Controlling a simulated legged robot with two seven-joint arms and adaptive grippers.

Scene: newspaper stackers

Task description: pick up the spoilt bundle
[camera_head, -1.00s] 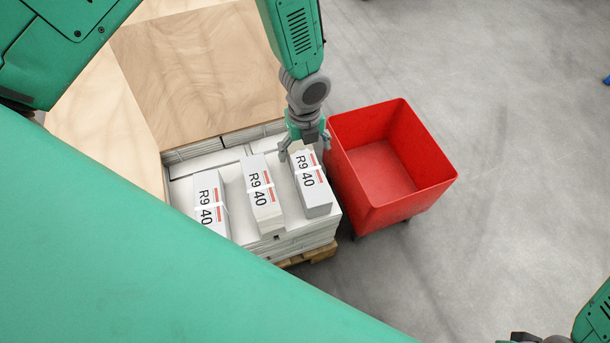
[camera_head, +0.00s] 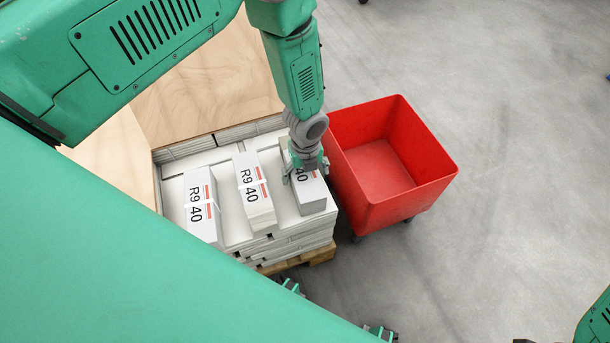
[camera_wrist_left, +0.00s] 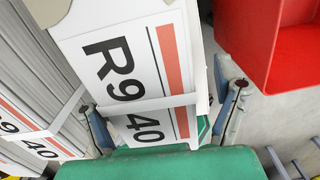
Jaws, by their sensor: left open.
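Three strapped bundles marked R9 40 lie side by side on the stack: a left bundle (camera_head: 202,204), a middle bundle (camera_head: 254,196) and a right bundle (camera_head: 311,195). I cannot tell by sight which one is spoilt. My left gripper (camera_head: 306,166) is open at the right bundle and hides part of its top. In the left wrist view, this bundle (camera_wrist_left: 125,65) runs between the two fingers of my left gripper (camera_wrist_left: 164,117), one finger along each side.
A red bin (camera_head: 378,205), open and empty, stands just right of the stack; its wall also shows in the left wrist view (camera_wrist_left: 245,40). A wooden board (camera_head: 200,90) lies behind the bundles. The pallet (camera_head: 318,256) shows below the stack. Grey floor is clear to the right.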

